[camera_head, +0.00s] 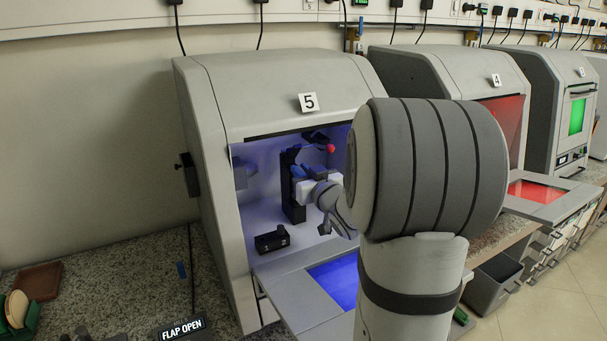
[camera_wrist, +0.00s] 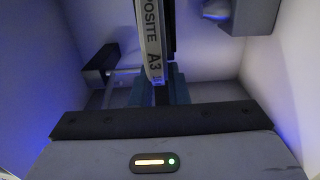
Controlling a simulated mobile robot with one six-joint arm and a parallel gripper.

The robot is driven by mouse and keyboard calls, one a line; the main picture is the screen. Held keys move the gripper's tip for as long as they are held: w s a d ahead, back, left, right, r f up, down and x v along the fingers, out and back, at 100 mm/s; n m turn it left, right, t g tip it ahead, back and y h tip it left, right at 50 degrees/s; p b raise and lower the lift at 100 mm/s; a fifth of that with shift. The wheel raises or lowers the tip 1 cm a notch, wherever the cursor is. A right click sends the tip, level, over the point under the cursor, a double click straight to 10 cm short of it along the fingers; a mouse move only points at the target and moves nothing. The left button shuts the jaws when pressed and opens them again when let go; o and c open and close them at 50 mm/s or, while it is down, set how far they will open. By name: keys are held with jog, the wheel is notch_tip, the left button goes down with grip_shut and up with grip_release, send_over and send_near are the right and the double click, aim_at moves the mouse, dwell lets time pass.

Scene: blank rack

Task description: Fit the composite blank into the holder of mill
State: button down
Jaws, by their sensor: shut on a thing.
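The composite blank (camera_wrist: 152,42) shows edge-on in the wrist view, a pale disc rim with the letters "POSITE A3". My gripper (camera_wrist: 160,92) is shut on it, with blue-grey fingers on both sides of its lower end. In the head view, my gripper (camera_head: 326,192) is inside the open mill (camera_head: 262,98) marked 5, beside a black upright part (camera_head: 292,186). A dark upright strip (camera_wrist: 172,30) stands close to the right of the blank in the wrist view. I cannot tell whether they touch, or whether the blank sits in the holder.
The mill's flap (camera_head: 290,290) is down. A small black block (camera_head: 272,240) sits on its chamber floor. A red ball-like part (camera_head: 331,148) is above my gripper. Another mill (camera_head: 455,75), marked 4, glows red at right. A brown tray (camera_head: 40,281) lies on the left counter.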

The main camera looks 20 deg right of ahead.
jog(key=shift+w+f, duration=0.15)
jog(key=shift+w, duration=0.35)
jog(key=c, duration=1.3)
grip_release()
jog(key=s+b, duration=0.1)
jog(key=s, duration=0.6)
jog(key=shift+s+d, duration=0.1)
jog(key=shift+s, duration=0.3)
